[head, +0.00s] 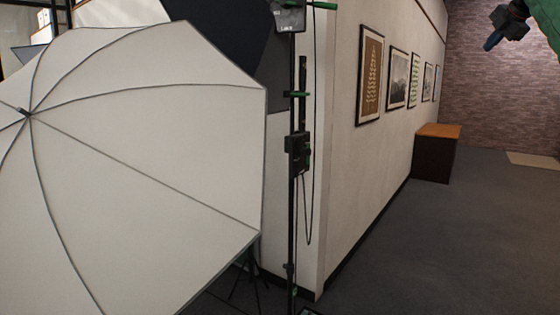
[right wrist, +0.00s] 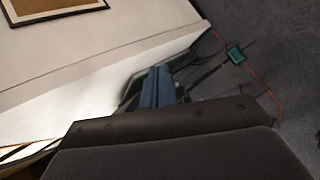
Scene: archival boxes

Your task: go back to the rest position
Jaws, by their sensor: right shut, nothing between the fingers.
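My right gripper (head: 489,44) hangs in from the top right corner of the head view, with blue fingertips and a dark body. It is raised in front of the far brick wall and holds nothing. In the right wrist view its blue fingers (right wrist: 157,88) are together beyond the dark gripper body, with carpet and wall behind them. My left gripper does not show in either view. No archival boxes can be made out.
A large white photo umbrella (head: 150,150) fills the left, beside a black light stand (head: 291,215). Framed pictures (head: 370,75) line the white wall (head: 345,190). A dark cabinet with an orange top (head: 436,155) stands farther back. Grey carpet (head: 470,240) at right is open.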

